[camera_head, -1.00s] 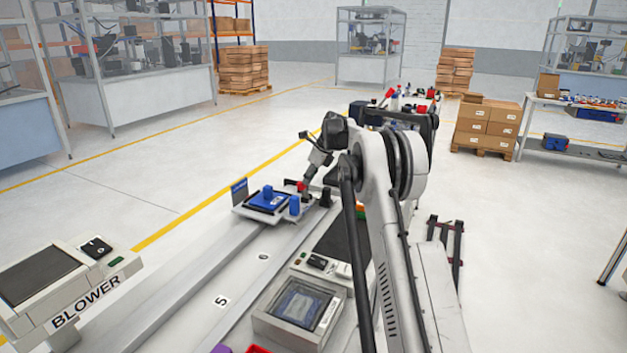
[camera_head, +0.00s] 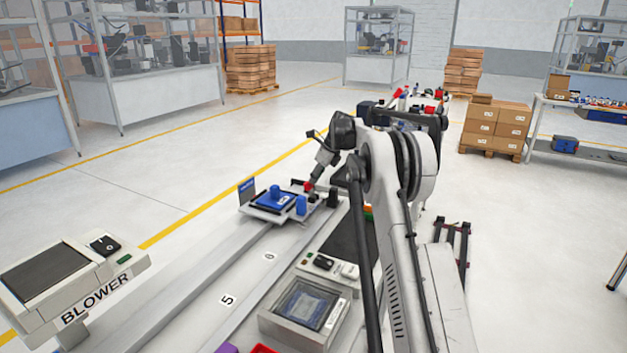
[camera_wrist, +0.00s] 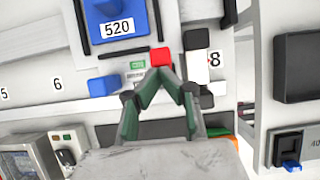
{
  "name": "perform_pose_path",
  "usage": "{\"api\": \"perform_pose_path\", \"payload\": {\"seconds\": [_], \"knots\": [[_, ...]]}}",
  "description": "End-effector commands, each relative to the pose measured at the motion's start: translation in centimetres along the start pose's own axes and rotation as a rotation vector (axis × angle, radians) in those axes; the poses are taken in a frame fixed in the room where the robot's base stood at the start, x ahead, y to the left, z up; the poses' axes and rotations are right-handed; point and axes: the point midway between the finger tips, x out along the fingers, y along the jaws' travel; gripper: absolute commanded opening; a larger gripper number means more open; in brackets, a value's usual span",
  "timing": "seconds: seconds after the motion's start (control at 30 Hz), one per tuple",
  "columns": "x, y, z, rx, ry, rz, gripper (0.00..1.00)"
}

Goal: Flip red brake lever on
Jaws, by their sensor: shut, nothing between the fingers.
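The red brake lever (camera_wrist: 160,57) shows as a small red block in the wrist view, directly at my gripper's tips. My gripper (camera_wrist: 160,71) is shut and empty, its two fingertips together just below the red block; I cannot tell whether they touch it. In the head view the red lever (camera_head: 308,186) is a small spot on the near-right part of the fixture plate, with my gripper (camera_head: 313,186) right beside it.
A blue block marked 520 (camera_wrist: 115,20) sits beyond the lever. A blue knob (camera_wrist: 103,86) is to its left and a black-and-white post (camera_wrist: 196,55) to its right. A screen box (camera_head: 303,305) and blower panel (camera_head: 75,285) stand nearer.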

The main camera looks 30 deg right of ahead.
Motion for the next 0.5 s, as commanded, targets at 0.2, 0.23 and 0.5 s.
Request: {"api": "perform_pose_path", "payload": {"seconds": [0.2, 0.23, 0.5], "knots": [[-2.6, 0.3, -2.0, -0.003, 0.0, 0.002, 0.0], [-3.3, 0.3, -1.9, -0.004, 0.0, 0.002, 0.0], [-8.8, 0.3, -1.3, -0.004, 0.0, 0.002, 0.0]]}}
